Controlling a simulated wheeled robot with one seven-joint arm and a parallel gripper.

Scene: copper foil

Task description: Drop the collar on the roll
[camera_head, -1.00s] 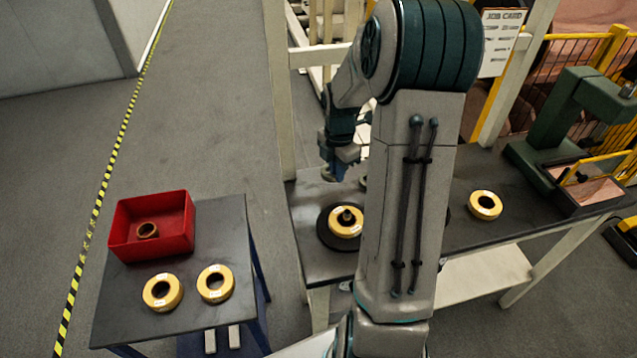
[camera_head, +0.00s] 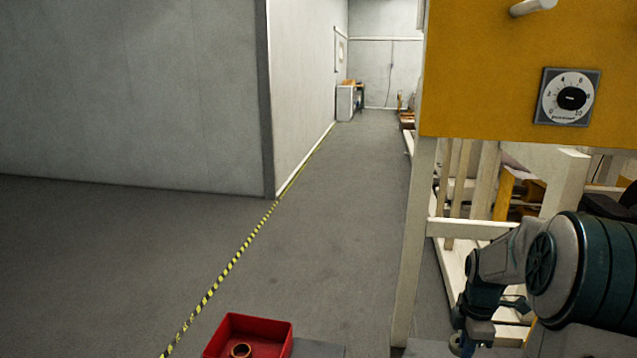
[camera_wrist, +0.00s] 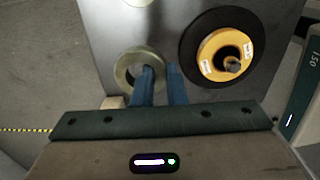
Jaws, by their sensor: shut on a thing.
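In the wrist view, a dull metal collar (camera_wrist: 125,72) sits at the fingertips of my gripper (camera_wrist: 158,72). The gripper is shut on the collar's wall, with one blue finger in its hole and the other outside. I cannot tell whether the collar is clear of the dark table. The yellow roll (camera_wrist: 211,63) lies to the right on a black disc (camera_wrist: 187,50), with a post in its core. The collar is beside the roll, apart from it. In the head view, my gripper (camera_head: 462,346) is at the bottom edge; collar and roll are out of sight there.
The dark tabletop (camera_wrist: 100,45) has bare space around the collar. A yellow panel with a dial (camera_head: 569,97) is at upper right. The aisle floor (camera_head: 310,230) is clear.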

